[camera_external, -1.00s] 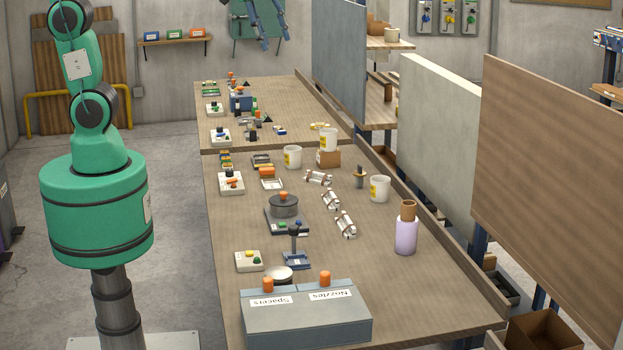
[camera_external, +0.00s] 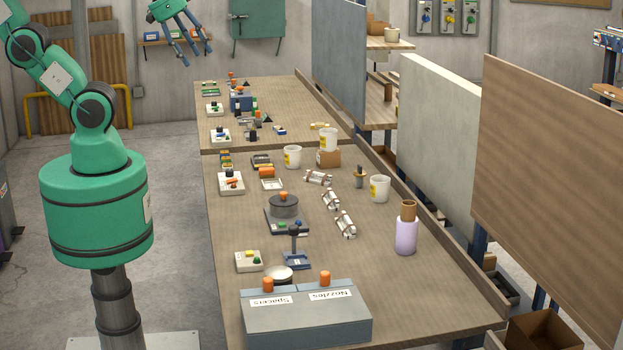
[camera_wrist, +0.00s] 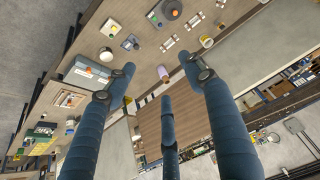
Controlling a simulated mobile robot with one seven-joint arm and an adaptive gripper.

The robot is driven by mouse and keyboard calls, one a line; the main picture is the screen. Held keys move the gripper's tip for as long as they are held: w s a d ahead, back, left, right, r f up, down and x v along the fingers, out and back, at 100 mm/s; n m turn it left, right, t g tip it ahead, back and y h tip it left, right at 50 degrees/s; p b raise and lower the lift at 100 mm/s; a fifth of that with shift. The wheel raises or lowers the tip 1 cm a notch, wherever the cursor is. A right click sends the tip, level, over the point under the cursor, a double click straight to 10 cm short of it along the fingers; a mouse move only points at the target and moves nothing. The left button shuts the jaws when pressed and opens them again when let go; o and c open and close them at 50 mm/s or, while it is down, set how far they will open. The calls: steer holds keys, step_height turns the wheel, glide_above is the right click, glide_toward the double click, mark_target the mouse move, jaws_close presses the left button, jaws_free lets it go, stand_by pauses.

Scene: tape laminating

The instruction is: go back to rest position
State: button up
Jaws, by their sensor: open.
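My gripper (camera_external: 187,46) is at the top of the external view, high above the left of the far table and against the back wall. Its blue fingers are spread and hold nothing. In the wrist view my gripper (camera_wrist: 162,92) shows its blue fingers apart, with the bench far below between them. My green arm (camera_external: 62,77) leans up and left from its base, and its middle links run out of the picture at the top.
The workbench (camera_external: 330,262) bears a grey box (camera_external: 305,320) labelled Spacers and Nozzles, a purple bottle (camera_external: 406,236), white mugs and several small parts. Upright panels (camera_external: 550,170) stand along its right side. Open floor (camera_external: 175,220) lies between my base and the bench.

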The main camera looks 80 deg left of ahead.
steer(key=shift+s+f, duration=0.25)
steer(key=shift+s, duration=0.15)
steer(key=shift+f, duration=0.1)
step_height(320, 180, down, 13)
steer(key=b, duration=1.3)
